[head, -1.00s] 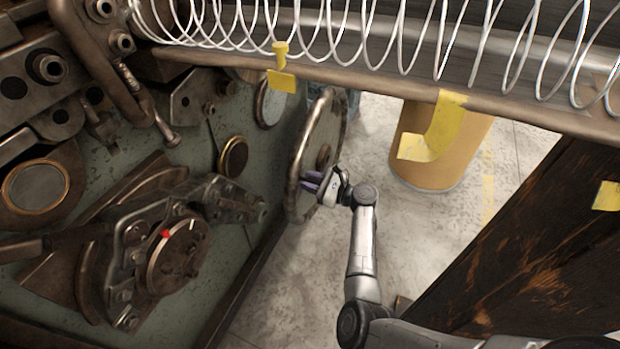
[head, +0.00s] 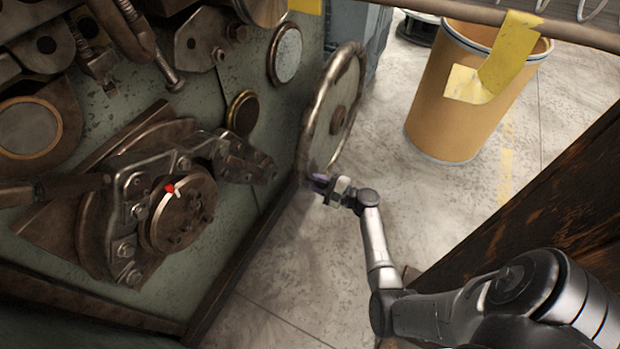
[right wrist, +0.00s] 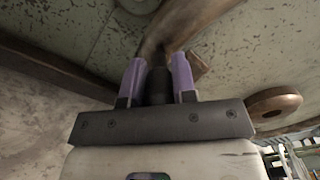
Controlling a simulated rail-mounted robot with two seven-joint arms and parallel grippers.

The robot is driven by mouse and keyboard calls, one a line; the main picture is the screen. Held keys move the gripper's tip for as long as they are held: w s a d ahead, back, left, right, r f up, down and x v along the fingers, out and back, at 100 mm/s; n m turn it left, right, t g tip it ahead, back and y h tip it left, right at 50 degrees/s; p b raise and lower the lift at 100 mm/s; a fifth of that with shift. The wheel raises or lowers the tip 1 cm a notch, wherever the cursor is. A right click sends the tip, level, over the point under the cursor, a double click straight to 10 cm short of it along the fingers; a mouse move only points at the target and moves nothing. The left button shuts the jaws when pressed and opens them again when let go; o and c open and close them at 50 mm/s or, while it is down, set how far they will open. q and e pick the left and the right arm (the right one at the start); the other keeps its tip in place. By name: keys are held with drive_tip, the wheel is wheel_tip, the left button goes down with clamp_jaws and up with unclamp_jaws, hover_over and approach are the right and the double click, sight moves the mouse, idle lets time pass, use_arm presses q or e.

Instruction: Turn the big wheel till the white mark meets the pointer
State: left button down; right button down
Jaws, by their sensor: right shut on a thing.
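The big wheel (head: 308,128) is a worn metal handwheel with a brown rim, standing upright on the right side of the green machine. My right gripper (head: 318,182) is at the bottom of its rim, with purple fingers. On the machine's front is a round dial (head: 185,215) with a red pointer (head: 170,188). A small white mark (head: 177,194) shows right beside the pointer; whether they line up exactly is too small to tell. My left gripper is out of view.
A brown drum (head: 450,110) with yellow tape stands on the floor behind the wheel. A dark wooden panel (head: 530,200) is at the right. Clamp levers (head: 235,155) stick out near the dial. The concrete floor (head: 280,270) below the wheel is clear.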

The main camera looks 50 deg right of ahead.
drive_tip(key=shift+d+f+n, duration=0.15)
drive_tip(key=shift+f+n, duration=0.25)
drive_tip(key=shift+f, duration=0.55)
drive_tip(key=c, duration=0.9)
unclamp_jaws()
